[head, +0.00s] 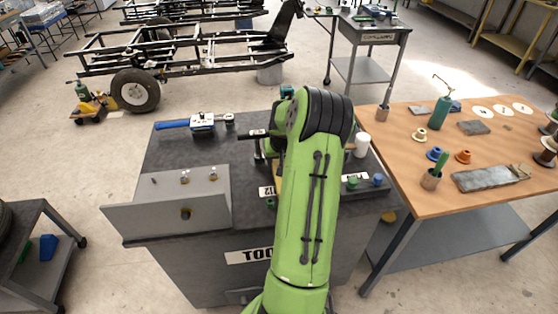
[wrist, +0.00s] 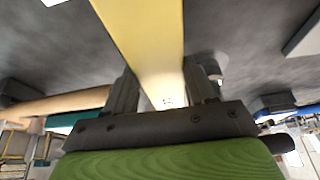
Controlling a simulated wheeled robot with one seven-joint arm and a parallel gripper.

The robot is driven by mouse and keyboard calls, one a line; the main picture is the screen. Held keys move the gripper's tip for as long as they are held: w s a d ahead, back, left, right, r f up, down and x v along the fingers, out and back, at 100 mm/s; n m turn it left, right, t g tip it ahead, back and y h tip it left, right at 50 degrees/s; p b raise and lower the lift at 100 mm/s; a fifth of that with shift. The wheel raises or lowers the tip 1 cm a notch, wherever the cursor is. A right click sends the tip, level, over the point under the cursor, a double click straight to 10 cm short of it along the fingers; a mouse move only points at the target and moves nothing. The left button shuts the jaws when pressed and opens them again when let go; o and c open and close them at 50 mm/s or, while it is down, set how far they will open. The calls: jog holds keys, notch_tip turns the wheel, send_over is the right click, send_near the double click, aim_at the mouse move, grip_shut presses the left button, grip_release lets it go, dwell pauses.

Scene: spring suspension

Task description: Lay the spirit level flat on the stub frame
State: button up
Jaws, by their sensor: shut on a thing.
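The yellow spirit level (wrist: 145,35) runs up between the two dark fingers of my gripper (wrist: 162,84) in the wrist view, and the gripper is shut on it. In the head view my green arm reaches over the dark tool cabinet and hides most of the gripper and the level. A black ladder-like frame with a wheel (head: 185,52) stands on the floor at the back left, well away from the gripper. I cannot tell whether this is the stub frame.
The tool cabinet (head: 160,160) carries a blue-handled tool (head: 202,123), a grey panel (head: 150,217) and small parts. A wooden table (head: 440,197) with pots and fittings stands at the right. A grey trolley (head: 370,70) stands behind. Floor between cabinet and frame looks clear.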

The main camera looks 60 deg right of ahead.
jog(key=shift+r, duration=0.5)
notch_tip(320, 180, up, 3)
jog(key=shift+f+p, duration=0.15)
jog(key=shift+p, duration=0.3)
jog(key=s+a, duration=0.8)
jog(key=a, duration=0.1)
jog(key=s+a, duration=0.4)
jog(key=shift+a+f, duration=0.15)
jog(key=shift+a, duration=0.1)
